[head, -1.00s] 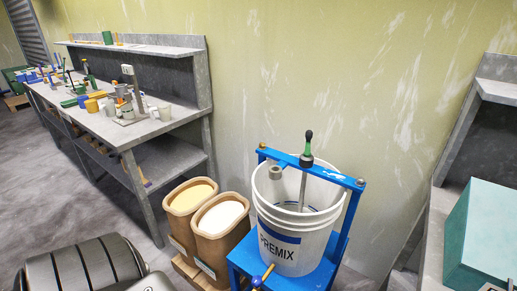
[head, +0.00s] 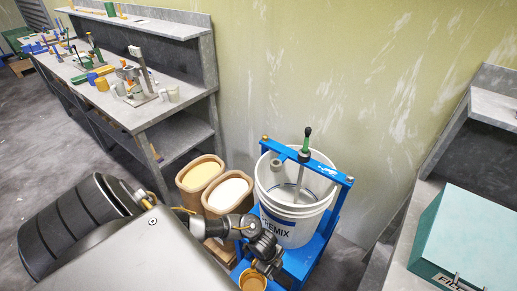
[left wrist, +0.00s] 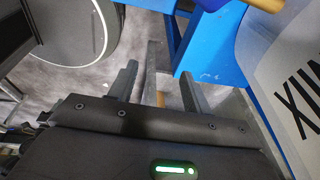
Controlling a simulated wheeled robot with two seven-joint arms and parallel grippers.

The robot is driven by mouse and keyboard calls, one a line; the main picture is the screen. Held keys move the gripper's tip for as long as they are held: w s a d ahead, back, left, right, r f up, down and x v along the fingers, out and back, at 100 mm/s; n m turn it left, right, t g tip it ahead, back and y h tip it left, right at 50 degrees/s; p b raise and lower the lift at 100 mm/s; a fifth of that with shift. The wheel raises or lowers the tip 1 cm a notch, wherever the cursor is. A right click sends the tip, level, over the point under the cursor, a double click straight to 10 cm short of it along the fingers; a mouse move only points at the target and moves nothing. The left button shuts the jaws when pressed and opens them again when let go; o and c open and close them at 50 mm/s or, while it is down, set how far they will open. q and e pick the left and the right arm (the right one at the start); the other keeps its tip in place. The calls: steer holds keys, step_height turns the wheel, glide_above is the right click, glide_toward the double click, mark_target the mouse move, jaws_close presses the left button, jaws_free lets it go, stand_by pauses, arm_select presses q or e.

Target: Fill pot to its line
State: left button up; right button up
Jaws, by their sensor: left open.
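A white pail (head: 291,228) lettered PREMIX stands in a blue press frame (head: 335,225), with a green-and-black-topped rod (head: 304,150) reaching down into it. My left gripper (head: 265,267) is low in front of the pail, apart from its wall. In the left wrist view its two fingers (left wrist: 157,92) are spread with nothing clearly held between them. The pail's lettered wall also shows there (left wrist: 290,100). A small tan, round thing (head: 252,282) shows just below the gripper; I cannot tell whether it is the pot. No fill line is visible.
Two tan bins, one with yellowish contents (head: 200,173) and one with white (head: 228,193), stand left of the press. A long grey bench (head: 150,115) holds cups and tools at the left. A teal box (head: 470,235) sits on the right bench.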

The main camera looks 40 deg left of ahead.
arm_select(q)
steer(key=a+r+m, duration=0.1)
steer(key=a+r, duration=0.2)
steer(key=a+r+m+g+y+p, duration=0.1)
steer(key=a+r+m, duration=0.1)
steer(key=a+r, duration=0.1)
steer(key=a+r+m+y+p, duration=0.1)
steer(key=a+r, duration=0.2)
steer(key=shift+w+a+m, duration=0.15)
steer(key=shift+w+m, duration=0.15)
arm_select(e)
step_height(320, 180, up, 4)
steer(key=a, duration=0.1)
arm_select(q)
steer(key=shift+f+b, duration=0.6)
steer(key=shift+f, duration=0.1)
step_height(320, 180, down, 8)
steer(key=b, duration=0.8)
steer(key=shift+f+b, duration=0.15)
steer(key=shift+b, duration=0.2)
steer(key=shift+r+p, duration=0.3)
steer(key=shift+c, duration=0.9)
steer(key=c, duration=0.4)
arm_select(e)
step_height(320, 180, down, 9)
steer(key=shift+s+f, duration=0.15)
steer(key=shift+s, duration=0.25)
